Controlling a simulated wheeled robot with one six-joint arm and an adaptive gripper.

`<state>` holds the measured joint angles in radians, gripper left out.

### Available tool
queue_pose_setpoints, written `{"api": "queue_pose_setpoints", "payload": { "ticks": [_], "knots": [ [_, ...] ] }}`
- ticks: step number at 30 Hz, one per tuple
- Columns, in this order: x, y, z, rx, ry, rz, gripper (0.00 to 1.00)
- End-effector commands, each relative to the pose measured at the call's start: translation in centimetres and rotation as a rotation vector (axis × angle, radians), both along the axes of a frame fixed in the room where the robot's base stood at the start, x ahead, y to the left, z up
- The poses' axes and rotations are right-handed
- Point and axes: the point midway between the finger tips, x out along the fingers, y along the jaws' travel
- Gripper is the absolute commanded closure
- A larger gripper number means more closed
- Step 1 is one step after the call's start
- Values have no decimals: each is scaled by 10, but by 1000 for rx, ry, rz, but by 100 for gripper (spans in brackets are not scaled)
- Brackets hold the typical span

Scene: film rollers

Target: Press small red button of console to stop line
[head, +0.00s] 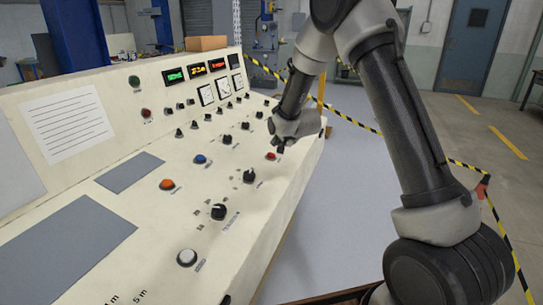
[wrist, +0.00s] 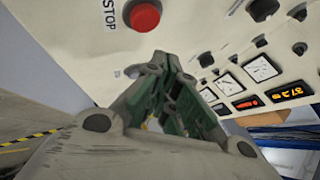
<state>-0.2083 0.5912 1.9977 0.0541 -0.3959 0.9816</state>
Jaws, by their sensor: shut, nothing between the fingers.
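The console (head: 150,200) has a cream sloping panel. A small red button (head: 271,156) sits near its right edge in the head view. My gripper (head: 280,148) is just above and beside this button, fingers pointing down. In the wrist view a round red button (wrist: 145,15) with a "STOP" label (wrist: 108,15) is at the top, just beyond and left of my fingertips (wrist: 170,62). My gripper is shut and empty. I cannot tell whether the fingertips touch the panel; they do not cover the button.
Another red button (head: 146,112), an orange button (head: 167,184), a blue button (head: 200,159), a white button (head: 187,257) and several black knobs (head: 219,211) stand on the console. Displays (head: 196,69) line its back. Yellow-black tape (head: 455,163) runs behind my arm. Floor right of the console is clear.

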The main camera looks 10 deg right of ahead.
Motion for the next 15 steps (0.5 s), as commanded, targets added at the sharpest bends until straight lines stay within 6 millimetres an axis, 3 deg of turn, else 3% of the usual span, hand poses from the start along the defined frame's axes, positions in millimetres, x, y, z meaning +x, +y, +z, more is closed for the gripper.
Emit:
{"api": "queue_pose_setpoints", "payload": {
  "ticks": [7, 15],
  "knots": [
    [-2, -4, 22, 1, -2, 0, 100],
    [-3, -5, 25, 0, -1, 0, 100]
  ]
}}
